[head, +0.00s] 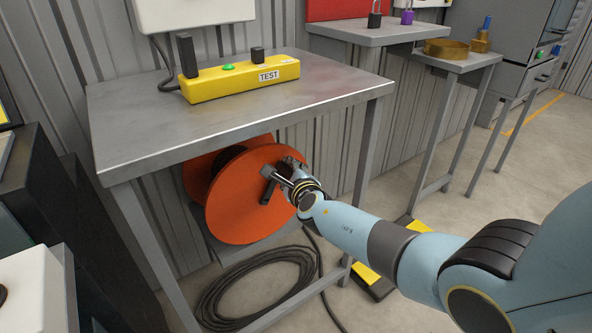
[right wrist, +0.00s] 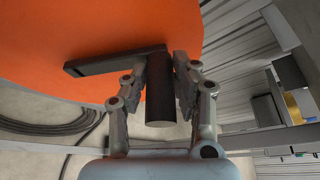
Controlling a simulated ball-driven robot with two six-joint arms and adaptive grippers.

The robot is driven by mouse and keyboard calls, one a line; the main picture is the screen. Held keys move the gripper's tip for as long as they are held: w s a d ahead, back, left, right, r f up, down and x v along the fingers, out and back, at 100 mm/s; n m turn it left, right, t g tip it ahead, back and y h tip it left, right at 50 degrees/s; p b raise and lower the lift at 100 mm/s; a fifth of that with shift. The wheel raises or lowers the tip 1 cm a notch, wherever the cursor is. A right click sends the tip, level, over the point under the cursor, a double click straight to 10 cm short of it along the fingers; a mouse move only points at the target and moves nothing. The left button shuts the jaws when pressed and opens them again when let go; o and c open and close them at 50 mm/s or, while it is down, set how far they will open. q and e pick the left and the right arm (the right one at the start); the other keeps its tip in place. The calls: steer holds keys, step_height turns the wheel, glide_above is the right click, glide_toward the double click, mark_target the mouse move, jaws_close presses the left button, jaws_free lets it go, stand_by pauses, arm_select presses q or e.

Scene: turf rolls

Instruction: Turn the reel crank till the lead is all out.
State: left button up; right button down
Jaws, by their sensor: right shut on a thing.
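The orange reel (head: 235,200) sits under the grey table, and its round face also fills the upper left of the right wrist view (right wrist: 60,40). The dark crank arm (right wrist: 105,64) lies across the reel face, with a dark cylindrical handle (right wrist: 160,95) at its end. My right gripper (head: 284,178) is at the reel's right side. In the right wrist view its fingers (right wrist: 170,85) are on both sides of the handle and shut on it. A dark lead (head: 250,290) lies in loose coils on the floor below the reel. My left gripper is not in view.
The grey table (head: 130,120) stands above the reel, with a yellow TEST box (head: 240,80) on it. Table legs (head: 368,150) stand close to my right arm. A second table (head: 370,32) with padlocks is behind. Open floor (head: 530,170) lies at the right.

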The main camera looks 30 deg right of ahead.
steer(key=shift+s+a+r+n+t+h+b, duration=0.1)
steer(key=shift+a+r+n+t+h+b, duration=0.1)
steer(key=shift+a+n, duration=0.6)
steer(key=shift+a+r+n+t+h+b, duration=0.2)
steer(key=shift+a+n, duration=0.2)
steer(key=shift+a, duration=0.7)
steer(key=shift+s+a+r+n+t+h+b, duration=0.1)
steer(key=shift+a+r+n+h+b, duration=0.1)
steer(key=shift+a+n, duration=0.6)
steer(key=shift+a, duration=0.2)
steer(key=c, duration=1.1)
jaws_free()
steer(key=shift+o, duration=0.2)
steer(key=v, duration=1.2)
